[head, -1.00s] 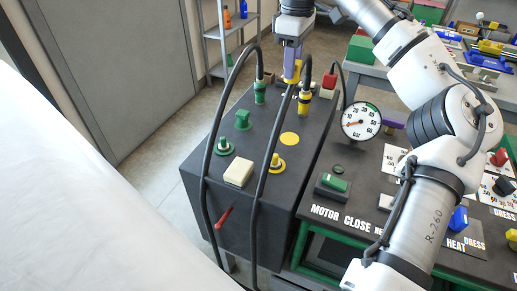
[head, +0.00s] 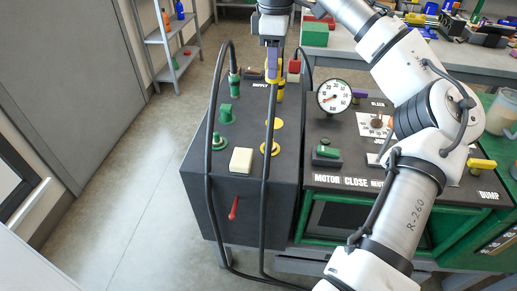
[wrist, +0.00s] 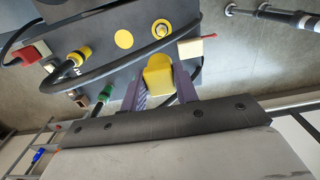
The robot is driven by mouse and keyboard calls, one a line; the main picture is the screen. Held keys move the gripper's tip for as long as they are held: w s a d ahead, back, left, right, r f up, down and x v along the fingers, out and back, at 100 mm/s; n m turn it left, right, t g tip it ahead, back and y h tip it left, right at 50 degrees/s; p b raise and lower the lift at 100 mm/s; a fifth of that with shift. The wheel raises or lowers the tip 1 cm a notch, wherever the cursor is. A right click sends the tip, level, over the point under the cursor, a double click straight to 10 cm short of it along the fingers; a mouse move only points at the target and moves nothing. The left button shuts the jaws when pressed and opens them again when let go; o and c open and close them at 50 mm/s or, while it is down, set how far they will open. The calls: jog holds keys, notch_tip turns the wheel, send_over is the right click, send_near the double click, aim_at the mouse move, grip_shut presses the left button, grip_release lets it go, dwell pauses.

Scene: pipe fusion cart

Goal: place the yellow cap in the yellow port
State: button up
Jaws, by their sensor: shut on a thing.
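My gripper (head: 273,62) is shut on the yellow cap (head: 272,75) and holds it above the dark cart top, near the plugged yellow hose connector. In the wrist view the yellow cap (wrist: 158,75) sits between the two purple fingers. A yellow ringed fitting with a post, which looks like the yellow port (head: 271,148), is on the cart top; it also shows in the wrist view (wrist: 162,29), apart from the cap. A flat yellow disc (head: 277,123) lies just behind it. A black hose partly hides the fitting and cap in the head view.
Black hoses loop from the green connector (head: 235,86) and the yellow connector (wrist: 73,62) across the cart. A green cap (head: 226,113), green fitting (head: 219,142) and cream block (head: 241,160) stand left of the fitting. A gauge (head: 334,96) rises at right.

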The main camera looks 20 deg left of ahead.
jog(key=shift+s+d+f, duration=0.1)
jog(key=shift+s, duration=0.15)
notch_tip(320, 180, down, 20)
jog(key=shift+r, duration=0.1)
dwell(0.5)
jog(key=o, duration=0.9)
jog(key=shift+o, duration=0.2)
